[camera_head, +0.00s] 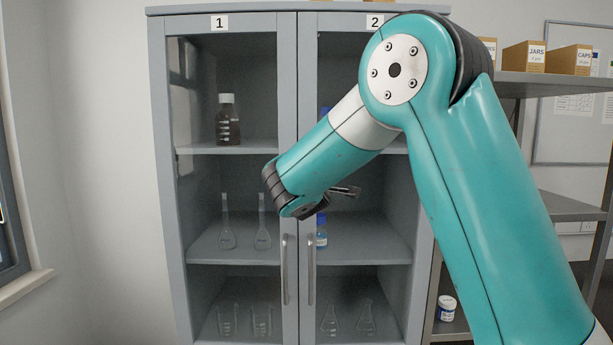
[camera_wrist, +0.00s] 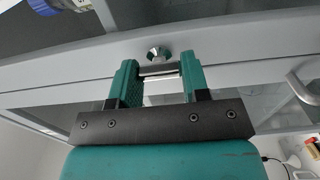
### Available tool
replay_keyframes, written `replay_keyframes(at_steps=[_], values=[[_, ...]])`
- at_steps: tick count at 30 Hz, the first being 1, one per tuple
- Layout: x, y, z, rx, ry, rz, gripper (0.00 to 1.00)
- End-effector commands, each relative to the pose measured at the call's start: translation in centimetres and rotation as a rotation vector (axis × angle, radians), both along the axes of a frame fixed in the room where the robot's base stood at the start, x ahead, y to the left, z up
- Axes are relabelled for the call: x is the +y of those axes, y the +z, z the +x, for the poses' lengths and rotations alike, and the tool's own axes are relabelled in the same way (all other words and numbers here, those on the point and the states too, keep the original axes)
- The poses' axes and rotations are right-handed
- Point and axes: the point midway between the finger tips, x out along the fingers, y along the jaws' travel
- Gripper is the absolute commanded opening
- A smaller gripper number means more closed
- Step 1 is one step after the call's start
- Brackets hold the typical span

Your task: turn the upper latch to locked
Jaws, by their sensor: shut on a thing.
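In the wrist view, a small metal latch (camera_wrist: 158,54) sits on the grey cabinet door frame. Its silver knob-like part shows just beyond my fingertips, and a pale metal bar lies between them. My gripper (camera_wrist: 158,72), with two teal fingers, is shut on this latch piece. Whether it is the upper latch, and how far it is turned, I cannot tell. In the head view my arm hides the latch and most of my gripper in front of the cabinet (camera_head: 289,100).
The cabinet has two glass doors marked 1 and 2, with vertical handles (camera_head: 284,270) low at the middle. Bottles and flasks stand on shelves behind the glass. On the right, an open rack (camera_head: 560,82) holds boxes and a white jar (camera_head: 446,308). The left side is clear.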

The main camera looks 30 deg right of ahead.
Motion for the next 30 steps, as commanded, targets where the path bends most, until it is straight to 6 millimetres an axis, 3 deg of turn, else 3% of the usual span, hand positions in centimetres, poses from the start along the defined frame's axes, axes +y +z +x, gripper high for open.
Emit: replay_keyframes(at_steps=[10,11,13,14,23,30], values=[[0.0,-0.1,0.0,0.004,-0.001,-0.004,0.19],[0.0,-0.1,0.0,0.004,-0.001,-0.004,0.49],[0.0,-0.1,0.0,0.003,-0.001,-0.003,0.66],[0.0,-0.1,0.0,0.003,-0.001,-0.003,0.68],[0.1,-0.1,-0.2,0.001,0.000,-0.002,0.68],[2.3,-0.5,-3.1,-0.001,0.006,-0.002,0.68]])
